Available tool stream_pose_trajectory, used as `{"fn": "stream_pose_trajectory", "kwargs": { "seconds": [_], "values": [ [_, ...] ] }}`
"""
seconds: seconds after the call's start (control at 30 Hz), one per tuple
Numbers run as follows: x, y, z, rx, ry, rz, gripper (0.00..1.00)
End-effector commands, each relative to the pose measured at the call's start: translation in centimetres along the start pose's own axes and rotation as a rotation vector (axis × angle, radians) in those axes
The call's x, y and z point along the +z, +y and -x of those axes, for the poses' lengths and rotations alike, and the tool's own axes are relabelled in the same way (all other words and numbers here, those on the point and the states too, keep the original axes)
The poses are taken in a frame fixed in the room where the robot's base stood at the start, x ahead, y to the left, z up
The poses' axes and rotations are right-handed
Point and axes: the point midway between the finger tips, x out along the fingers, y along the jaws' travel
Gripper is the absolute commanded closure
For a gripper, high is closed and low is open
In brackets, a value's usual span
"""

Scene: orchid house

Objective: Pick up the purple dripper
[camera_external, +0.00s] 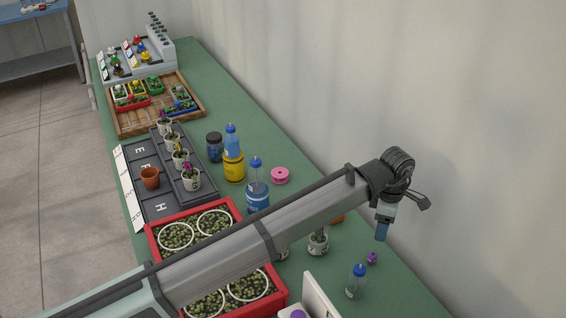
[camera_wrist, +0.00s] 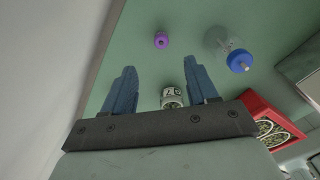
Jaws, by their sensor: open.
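The purple dripper (camera_external: 372,258) is a small purple piece on the green table near its right side in the external view. In the wrist view the purple dripper (camera_wrist: 161,41) lies ahead of the fingertips, a little left of the middle between them, with a dark centre. My gripper (camera_external: 381,232) points down above the table, close to the dripper and apart from it. In the wrist view my gripper (camera_wrist: 160,75) shows two blue fingers spread wide with nothing between their tips.
A clear bottle with a blue cap (camera_external: 356,281) stands near the dripper; it also shows in the wrist view (camera_wrist: 240,61). A white labelled pot (camera_external: 318,243) stands to the left, and a red tray (camera_external: 153,243) beyond. The wall (camera_external: 470,150) is close on the right.

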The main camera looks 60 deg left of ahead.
Motion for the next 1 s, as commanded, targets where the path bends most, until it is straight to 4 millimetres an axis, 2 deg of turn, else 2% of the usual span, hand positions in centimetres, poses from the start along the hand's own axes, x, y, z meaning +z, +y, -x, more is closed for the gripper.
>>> {"fn": "stream_pose_trajectory", "kwargs": {
  "seconds": [0.17,0.6,0.87,1.0],
  "values": [
    [-0.1,-0.1,-1.4,-0.002,0.001,0.006,0.42],
    [-0.1,-0.1,-8.0,-0.002,0.002,0.004,0.42],
    [-0.2,-0.1,-9.3,-0.001,0.001,0.004,0.42],
    [-0.6,-0.2,-10.9,-0.002,0.002,0.004,0.42]
  ]
}}
